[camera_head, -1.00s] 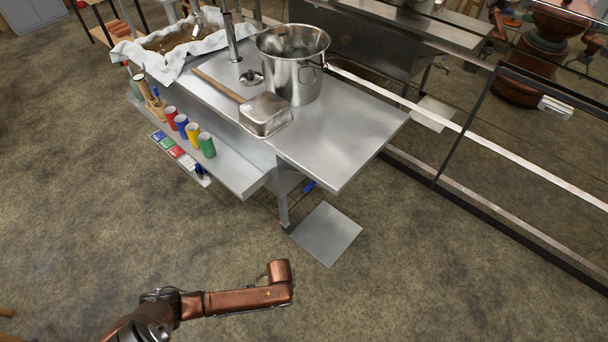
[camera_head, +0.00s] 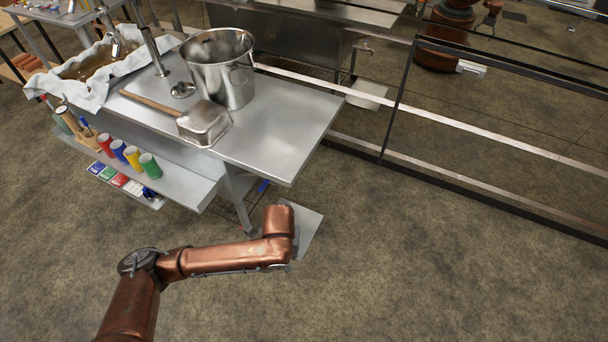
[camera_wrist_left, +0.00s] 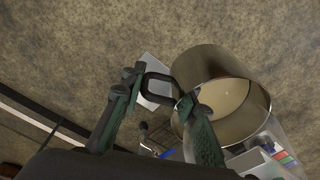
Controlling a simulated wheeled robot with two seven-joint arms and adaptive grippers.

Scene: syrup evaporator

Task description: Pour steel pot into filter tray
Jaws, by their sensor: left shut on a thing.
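In the left wrist view, a steel pot (camera_wrist_left: 195,70) with a pale tan content hangs at my left gripper (camera_wrist_left: 161,90). The dark handle (camera_wrist_left: 158,80) of the pot is between its fingers, which are shut on it. The pot's mouth faces partly toward the camera. In the head view, the filter tray, lined with white cloth (camera_head: 48,84), stands at the far left end of the steel table with brownish content in it. My left arm shows at bottom left, but its gripper and the held pot do not. My right gripper is in neither view.
A large steel bucket (camera_head: 232,85) and a long-handled steel scoop (camera_head: 204,122) stand on the table (camera_head: 275,135). Coloured cups (camera_head: 150,166) line the lower shelf. A dark-framed rail (camera_head: 398,90) runs to the right. The floor in front is open.

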